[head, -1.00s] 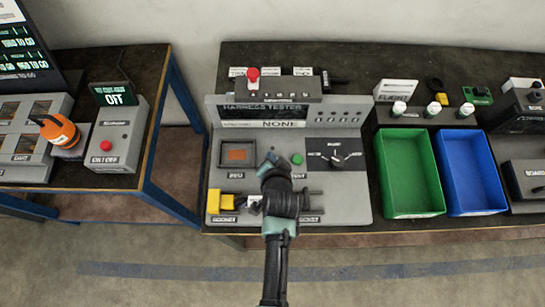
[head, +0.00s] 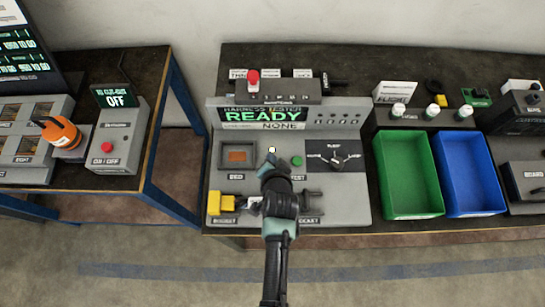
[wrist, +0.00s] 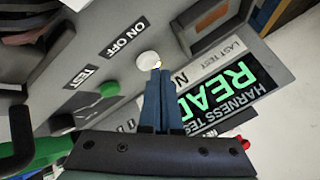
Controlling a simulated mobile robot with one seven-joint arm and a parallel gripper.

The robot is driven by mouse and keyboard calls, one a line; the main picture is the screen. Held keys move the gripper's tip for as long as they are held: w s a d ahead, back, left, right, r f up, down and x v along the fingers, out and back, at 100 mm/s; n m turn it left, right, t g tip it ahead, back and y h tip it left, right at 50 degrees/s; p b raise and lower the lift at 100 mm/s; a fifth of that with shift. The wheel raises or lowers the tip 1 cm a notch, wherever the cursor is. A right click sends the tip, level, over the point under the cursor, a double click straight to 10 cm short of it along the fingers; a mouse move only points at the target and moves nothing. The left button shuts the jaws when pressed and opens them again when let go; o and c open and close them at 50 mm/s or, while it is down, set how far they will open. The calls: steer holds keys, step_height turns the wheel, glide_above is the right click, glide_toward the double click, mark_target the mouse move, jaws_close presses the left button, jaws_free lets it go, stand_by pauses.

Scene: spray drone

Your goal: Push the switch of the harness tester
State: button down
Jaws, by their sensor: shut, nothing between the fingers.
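The harness tester (head: 345,205) is a grey panel on the dark bench, and its screen (head: 262,115) reads READY in green with NONE below it. Its ON OFF switch is a round white button (head: 272,150); in the wrist view the button (wrist: 148,60) shows just beyond my fingertips. My gripper (head: 270,160) is shut and empty, its tips right at the button; I cannot tell whether they touch it. In the wrist view my gripper (wrist: 157,75) points at the button. The ON OFF label is hidden by my arm in the head view.
A yellow connector (head: 221,203) is at the panel's lower left. Green (head: 415,213) and blue (head: 478,214) bins stand to the right.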

steer(key=shift+r, duration=0.35)
step_height(320, 180, up, 6)
steer(key=p, duration=0.5)
steer(key=shift+f+p, duration=0.15)
steer(key=shift+p, duration=0.2)
steer(key=w+d+r+n+t+b, duration=0.15)
steer(key=w+r+t+b, duration=0.35)
steer(key=r, duration=1.2)
steer(key=w+r+n+t, duration=0.3)
steer(key=w+r, duration=0.5)
steer(key=r, duration=0.8)
steer(key=s+r+n+t+b, duration=0.1)
steer(key=s+r+t, duration=0.2)
steer(key=s+r, duration=0.3)
steer(key=s+r+n+t+b, duration=0.1)
steer(key=s+r, duration=0.5)
steer(key=r, duration=0.9)
steer(key=s+a+r+n+t+h+b, duration=0.1)
steer(key=s+r+t+b, duration=0.2)
steer(key=s+r+t, duration=0.3)
step_height(320, 180, up, 5)
steer(key=shift+s+f, duration=0.2)
steer(key=shift+s, duration=0.35)
